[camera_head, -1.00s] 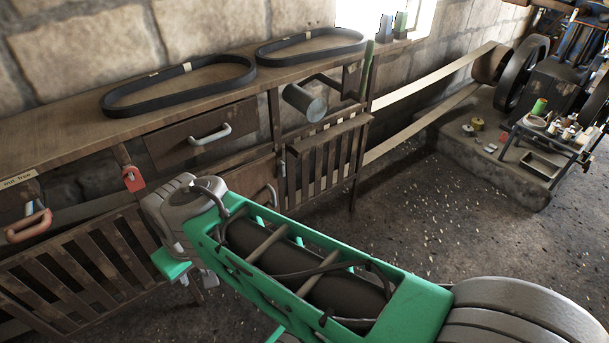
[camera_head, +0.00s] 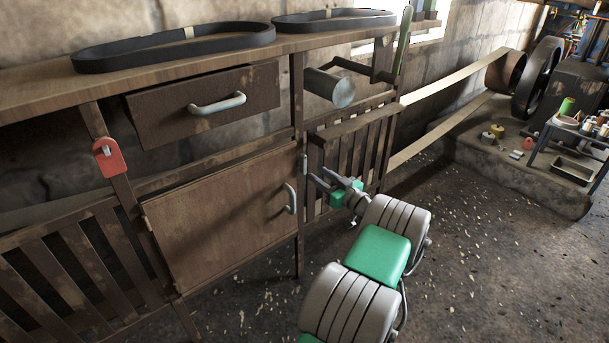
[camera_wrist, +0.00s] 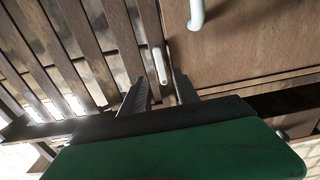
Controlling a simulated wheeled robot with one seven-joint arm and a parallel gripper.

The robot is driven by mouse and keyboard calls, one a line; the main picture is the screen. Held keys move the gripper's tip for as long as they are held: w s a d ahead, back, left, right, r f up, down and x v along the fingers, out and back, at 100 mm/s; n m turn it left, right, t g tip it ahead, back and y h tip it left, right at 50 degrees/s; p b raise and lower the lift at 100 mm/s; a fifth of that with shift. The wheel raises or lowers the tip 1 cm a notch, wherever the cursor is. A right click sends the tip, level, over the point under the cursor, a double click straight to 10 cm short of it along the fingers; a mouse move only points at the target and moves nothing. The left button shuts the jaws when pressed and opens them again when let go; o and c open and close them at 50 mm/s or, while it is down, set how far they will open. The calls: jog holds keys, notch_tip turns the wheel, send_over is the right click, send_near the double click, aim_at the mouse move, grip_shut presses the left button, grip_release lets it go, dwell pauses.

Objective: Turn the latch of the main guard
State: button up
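A small pale latch bar (camera_head: 305,166) stands upright on the post between the brown wooden door panel (camera_head: 225,215) and the slatted guard (camera_head: 350,150). I cannot tell for sure which of these is the main guard. The door panel is closed and has a light grey handle (camera_head: 291,198). My gripper (camera_head: 318,184) is open and empty just below the latch, facing the post. In the wrist view, the latch (camera_wrist: 160,66) lies ahead of the gap between my two fingers (camera_wrist: 160,88). It appears apart from both fingers.
A drawer (camera_head: 205,105) with a handle and a grey cylinder (camera_head: 330,88) sit above, under a shelf holding black belts (camera_head: 175,48). A red tag or lock (camera_head: 109,157) hangs on the left post. Open floor (camera_head: 480,260) lies to the right.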

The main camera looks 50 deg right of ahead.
aim_at(305, 165)
jog(key=x, duration=0.6)
jog(key=shift+w+b, duration=0.1)
jog(key=shift+b, duration=0.3)
jog(key=shift+c, duration=0.5)
grip_shut()
